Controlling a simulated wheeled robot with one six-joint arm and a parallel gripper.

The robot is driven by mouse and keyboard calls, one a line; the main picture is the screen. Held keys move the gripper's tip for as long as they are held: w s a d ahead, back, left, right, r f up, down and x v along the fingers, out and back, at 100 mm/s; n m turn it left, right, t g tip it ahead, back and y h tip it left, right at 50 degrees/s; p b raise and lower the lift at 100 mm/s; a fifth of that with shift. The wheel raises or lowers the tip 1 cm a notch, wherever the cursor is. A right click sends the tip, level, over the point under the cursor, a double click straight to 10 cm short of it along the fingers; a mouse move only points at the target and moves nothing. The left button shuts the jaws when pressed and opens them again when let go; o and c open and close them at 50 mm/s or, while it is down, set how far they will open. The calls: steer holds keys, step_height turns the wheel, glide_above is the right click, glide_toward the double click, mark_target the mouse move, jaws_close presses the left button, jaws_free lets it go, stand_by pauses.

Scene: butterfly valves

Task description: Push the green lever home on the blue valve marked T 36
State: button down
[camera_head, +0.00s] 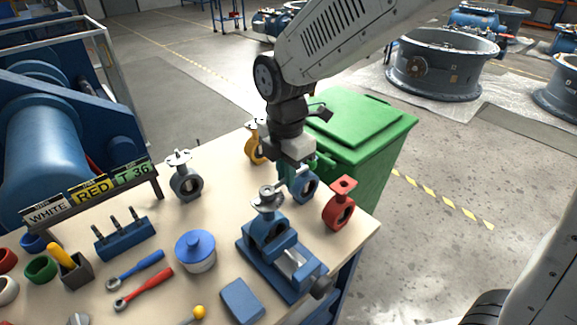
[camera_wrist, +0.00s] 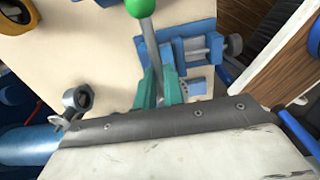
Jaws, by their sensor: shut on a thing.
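My gripper (camera_head: 292,158) hangs over the back right of the workbench, close above a small blue valve (camera_head: 305,187). In the wrist view its teal fingers (camera_wrist: 160,86) are shut on a grey lever shaft (camera_wrist: 150,45) with a green knob (camera_wrist: 141,7). Another blue valve with a grey top plate (camera_head: 268,197) sits in the blue vise (camera_head: 285,262), which also shows in the wrist view (camera_wrist: 200,47). The T 36 label (camera_head: 134,172) is a green plate on the sign rail. I cannot read a marking on either blue valve. The fingers hide part of what lies below.
A grey valve (camera_head: 187,182), a yellow valve (camera_head: 252,145) and a red valve (camera_head: 340,205) stand on the workbench (camera_head: 215,222). A blue-lidded pot (camera_head: 196,250) and several tools lie in front. A green bin (camera_head: 365,130) stands behind the right edge.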

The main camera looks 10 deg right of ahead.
steer(key=shift+f, duration=0.15)
steer(key=c, duration=1.4)
jaws_free()
steer(key=shift+r, duration=3.55)
